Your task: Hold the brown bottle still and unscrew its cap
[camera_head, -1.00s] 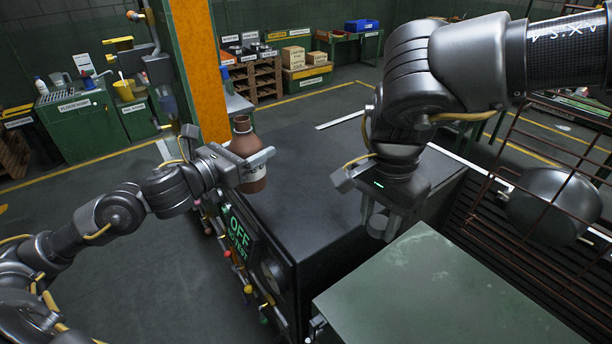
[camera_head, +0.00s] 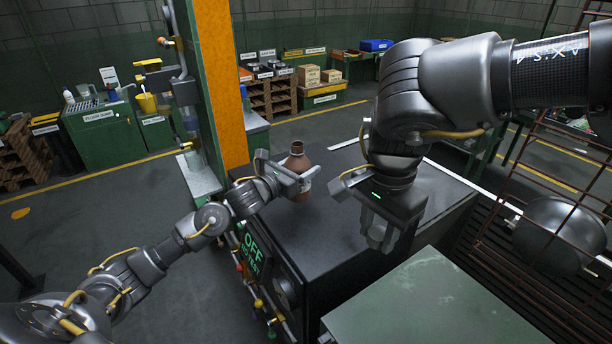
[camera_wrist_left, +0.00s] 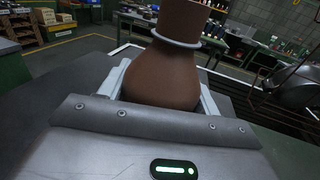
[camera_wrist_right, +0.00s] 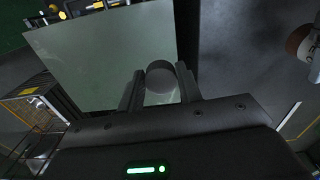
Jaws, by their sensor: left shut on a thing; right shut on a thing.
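The brown bottle (camera_head: 299,160) is upright in my left gripper (camera_head: 288,174), whose fingers are shut on its body from both sides. In the left wrist view the bottle (camera_wrist_left: 163,75) fills the middle, its neck bare up to the picture's top edge. My right gripper (camera_head: 376,238) is to the right of the bottle and apart from it. It is shut on a dark grey round piece (camera_wrist_right: 160,78) that looks like the cap. At the right edge of the right wrist view the bottle's mouth (camera_wrist_right: 298,42) shows as a brown ring.
A black box-like unit (camera_head: 330,215) with a flat top is under and beside the bottle. A green plate-topped surface (camera_head: 430,300) is below my right gripper. An orange post (camera_head: 219,80) is behind left; a rusty wire rack (camera_head: 545,190) is at right.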

